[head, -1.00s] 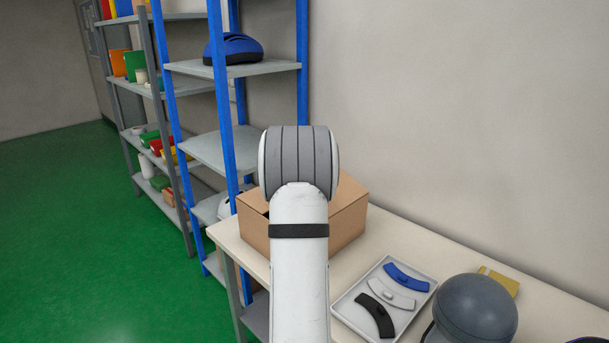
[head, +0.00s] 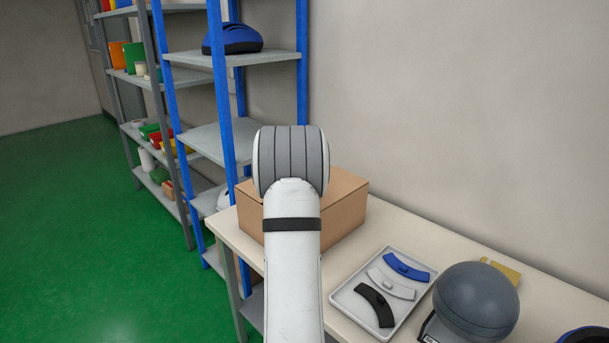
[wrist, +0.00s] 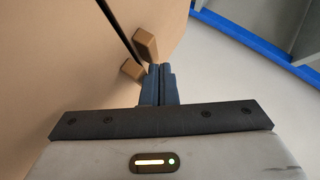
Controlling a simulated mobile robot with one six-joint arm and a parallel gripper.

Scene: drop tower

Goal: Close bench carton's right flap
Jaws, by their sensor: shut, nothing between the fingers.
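The bench carton (head: 345,212) is a brown box on the bench, partly hidden behind my arm in the head view. In the wrist view its top (wrist: 60,60) fills the left side. Its two flaps lie about flat, with a narrow dark slit between them. A small tan block (wrist: 146,42) stands on one side of the slit and another tan block (wrist: 131,69) on the other. My gripper (wrist: 160,68) is shut and empty, its fingertips close beside the blocks; I cannot tell if they touch. The head view hides my gripper behind the arm.
On the bench (head: 425,245), a tray (head: 338,297) holds blue, white and black curved parts. A grey dome (head: 476,298) stands right of it. A blue-post shelf (head: 218,140) stands behind the carton at left. The wall is close behind the bench.

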